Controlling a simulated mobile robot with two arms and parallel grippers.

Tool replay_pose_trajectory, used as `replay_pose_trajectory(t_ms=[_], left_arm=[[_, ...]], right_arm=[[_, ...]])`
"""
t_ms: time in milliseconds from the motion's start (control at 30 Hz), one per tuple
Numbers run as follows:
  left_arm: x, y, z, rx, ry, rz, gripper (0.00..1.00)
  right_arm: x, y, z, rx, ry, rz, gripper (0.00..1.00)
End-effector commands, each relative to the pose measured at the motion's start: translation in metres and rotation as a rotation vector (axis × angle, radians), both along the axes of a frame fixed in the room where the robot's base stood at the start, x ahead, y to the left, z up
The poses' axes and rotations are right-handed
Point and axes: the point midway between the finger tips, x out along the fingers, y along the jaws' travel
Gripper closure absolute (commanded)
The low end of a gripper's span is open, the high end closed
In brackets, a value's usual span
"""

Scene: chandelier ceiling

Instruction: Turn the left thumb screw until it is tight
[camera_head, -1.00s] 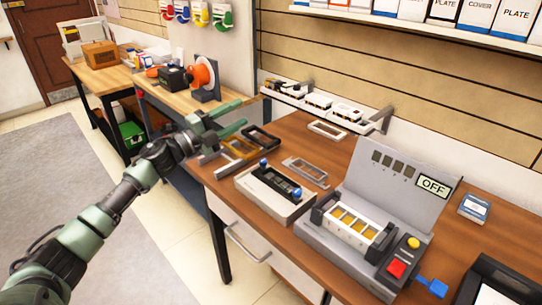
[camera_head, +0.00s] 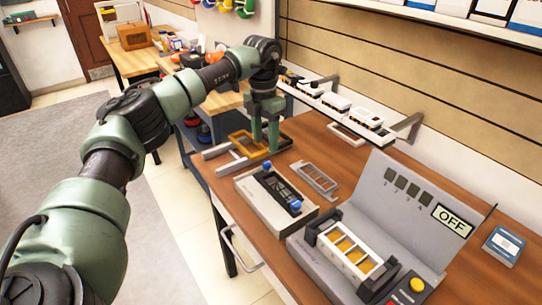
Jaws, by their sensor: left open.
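A grey fixture (camera_head: 253,208) with a black plate (camera_head: 272,190) lies on the wooden bench. It has two blue thumb screws, the left thumb screw (camera_head: 267,165) at its far end and the right one (camera_head: 295,206) at its near end. My left gripper (camera_head: 265,148) points down with its two green fingers apart and nothing seen between them. It is just behind the left thumb screw in the picture, over or beside the amber frame. I cannot tell its exact height or whether it touches anything. My right gripper is out of view.
An amber frame (camera_head: 240,143) and grey rails (camera_head: 222,150) lie near my left gripper. A grey slotted frame (camera_head: 316,180) lies right of the fixture. A grey tester with an OFF display (camera_head: 452,221) stands at the right. A wall rail (camera_head: 345,106) holds white parts behind.

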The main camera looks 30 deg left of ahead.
Motion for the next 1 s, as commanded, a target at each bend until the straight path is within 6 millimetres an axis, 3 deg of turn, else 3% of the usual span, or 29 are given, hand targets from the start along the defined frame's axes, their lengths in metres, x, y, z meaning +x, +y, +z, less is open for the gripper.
replay_pose_trajectory(t_ms=[200,400,767,933,1000], left_arm=[[-0.002,-0.002,-0.037,-0.002,0.004,-0.001,0.54],[-0.001,-0.003,-0.062,-0.005,0.001,-0.001,0.54],[-0.001,-0.004,-0.069,-0.005,-0.001,-0.001,0.54],[-0.001,-0.004,-0.068,-0.006,-0.001,-0.001,0.99],[-0.001,-0.004,-0.068,-0.006,-0.001,-0.001,1.0]], right_arm=[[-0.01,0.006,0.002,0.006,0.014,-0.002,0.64],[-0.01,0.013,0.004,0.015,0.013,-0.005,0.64],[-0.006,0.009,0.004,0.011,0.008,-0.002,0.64],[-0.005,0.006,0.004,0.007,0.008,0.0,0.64],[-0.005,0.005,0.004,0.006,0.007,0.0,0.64]])
